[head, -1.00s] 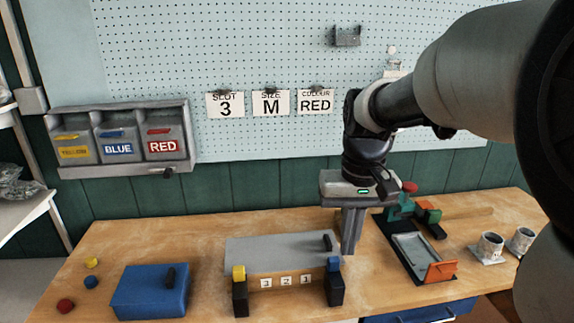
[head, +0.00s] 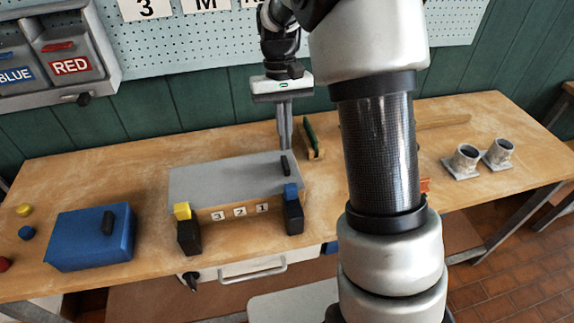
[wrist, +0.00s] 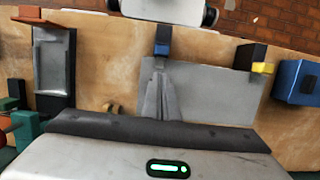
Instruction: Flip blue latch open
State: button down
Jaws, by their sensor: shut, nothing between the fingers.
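The blue latch (head: 291,190) sits at the front right corner of a grey-lidded box (head: 230,182), on top of a black post. A yellow latch (head: 182,211) sits at the front left corner on another black post. Number tiles 3, 2, 1 show between them. My gripper (head: 286,142) is shut and empty, pointing down behind the lid's back right part, apart from the blue latch. In the wrist view the fingers (wrist: 160,98) reach over the grey lid (wrist: 215,95) toward the blue latch (wrist: 161,50), with a gap left between.
A blue box (head: 92,238) with a black handle stands to the left of the grey-lidded box. Two cups (head: 466,156) stand at the right. My arm hides part of the bench's right middle. A drawer front (head: 240,270) is below the bench edge.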

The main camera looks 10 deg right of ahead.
aim_at(289, 187)
jog(key=shift+s, duration=0.1)
jog(key=x, duration=1)
dwell(0.4)
